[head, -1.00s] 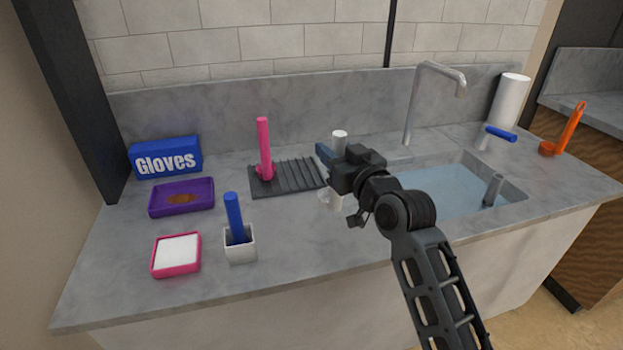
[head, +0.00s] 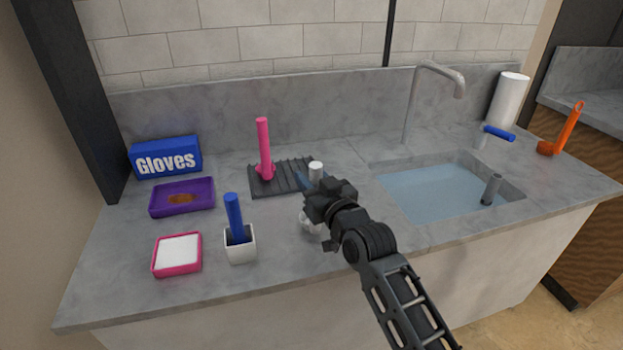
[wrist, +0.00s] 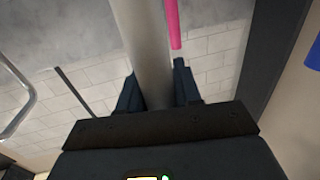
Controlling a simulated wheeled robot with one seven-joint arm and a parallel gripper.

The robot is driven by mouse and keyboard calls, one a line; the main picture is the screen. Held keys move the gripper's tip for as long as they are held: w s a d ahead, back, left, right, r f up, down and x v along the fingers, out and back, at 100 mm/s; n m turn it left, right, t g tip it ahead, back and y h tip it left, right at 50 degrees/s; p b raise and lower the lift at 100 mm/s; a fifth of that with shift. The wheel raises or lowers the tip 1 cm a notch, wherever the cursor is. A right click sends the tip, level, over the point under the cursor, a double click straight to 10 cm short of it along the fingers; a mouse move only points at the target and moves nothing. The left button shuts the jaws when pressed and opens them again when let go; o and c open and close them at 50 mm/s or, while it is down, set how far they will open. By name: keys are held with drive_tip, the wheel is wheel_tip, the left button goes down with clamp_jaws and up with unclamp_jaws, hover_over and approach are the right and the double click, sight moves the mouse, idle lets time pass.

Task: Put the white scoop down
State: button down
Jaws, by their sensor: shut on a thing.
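My gripper (head: 308,182) is shut on the white scoop (head: 316,168). The top of the scoop's handle stands above the fingers, and its white lower end shows below them, partly hidden by my gripper. The scoop is roughly upright, in front of the right edge of the dark ribbed mat. I cannot tell whether it touches the counter. In the wrist view the pale handle (wrist: 146,50) runs between the two dark fingers (wrist: 158,92).
A pink upright tool (head: 264,150) stands on the ribbed mat (head: 262,187). A white holder (head: 241,247) with a blue handle, a pink-rimmed tray (head: 177,272), a purple tray (head: 156,208) and a gloves box (head: 150,160) stand left. The water-filled sink (head: 430,205) is right. Counter between holder and sink is mostly clear.

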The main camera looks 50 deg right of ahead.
drive_tip(key=shift+f, duration=0.2)
drive_tip(key=c, duration=0.8)
unclamp_jaws()
drive_tip(key=shift+r, duration=0.1)
drive_tip(key=shift+r, duration=0.15)
drive_tip(key=shift+s+a, duration=0.15)
drive_tip(key=shift+s, duration=0.15)
drive_tip(key=b+v, duration=0.1)
drive_tip(key=v, duration=1)
drive_tip(key=shift+s+b, duration=0.2)
drive_tip(key=shift+b, duration=0.15)
